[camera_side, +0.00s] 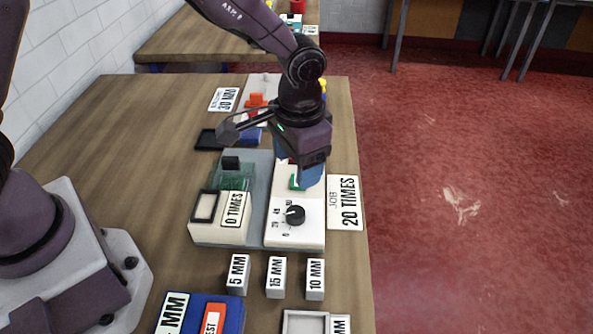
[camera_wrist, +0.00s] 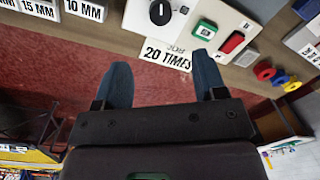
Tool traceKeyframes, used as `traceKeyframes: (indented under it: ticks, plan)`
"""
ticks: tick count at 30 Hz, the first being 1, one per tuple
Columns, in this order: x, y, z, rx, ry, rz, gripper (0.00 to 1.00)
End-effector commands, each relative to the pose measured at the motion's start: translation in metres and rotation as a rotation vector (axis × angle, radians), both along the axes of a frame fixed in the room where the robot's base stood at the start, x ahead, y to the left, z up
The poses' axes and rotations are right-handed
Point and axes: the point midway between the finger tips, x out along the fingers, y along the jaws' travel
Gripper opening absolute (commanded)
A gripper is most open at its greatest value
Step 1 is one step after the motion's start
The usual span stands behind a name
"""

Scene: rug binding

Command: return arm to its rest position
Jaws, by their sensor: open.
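My gripper (camera_side: 298,180) is in the side view, pointing down over the white control panel (camera_side: 311,235), close to the green button (camera_side: 294,183). I cannot tell from the side view whether it touches the panel. In the wrist view my gripper (camera_wrist: 161,70) has its two blue fingers spread wide with nothing between them. The green button (camera_wrist: 205,30) and a red button (camera_wrist: 232,42) show beyond the right finger. The arm reaches out over the table and is bent down at the wrist.
A machine (camera_side: 216,234) with a "0 TIMES" label stands beside the panel. A "20 TIMES" card (camera_side: 345,203) lies at its right. Blocks marked 5 MM (camera_side: 237,272), 15 MM (camera_side: 276,275) and 10 MM (camera_side: 315,277) stand in front. Open air lies right of the table (camera_side: 348,265).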

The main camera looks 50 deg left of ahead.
Motion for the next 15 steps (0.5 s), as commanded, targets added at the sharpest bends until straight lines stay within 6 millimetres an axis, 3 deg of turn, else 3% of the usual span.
traceKeyframes:
  ticks: [10, 13, 15]
  plan:
    - [-0.001, 0.0, 0.001, 0.002, 0.005, -0.015, 0.65]
    - [-0.02, 0.006, -0.004, 0.017, 0.058, -0.043, 0.65]
    - [-0.032, 0.014, 0.009, 0.01, 0.063, -0.053, 0.65]
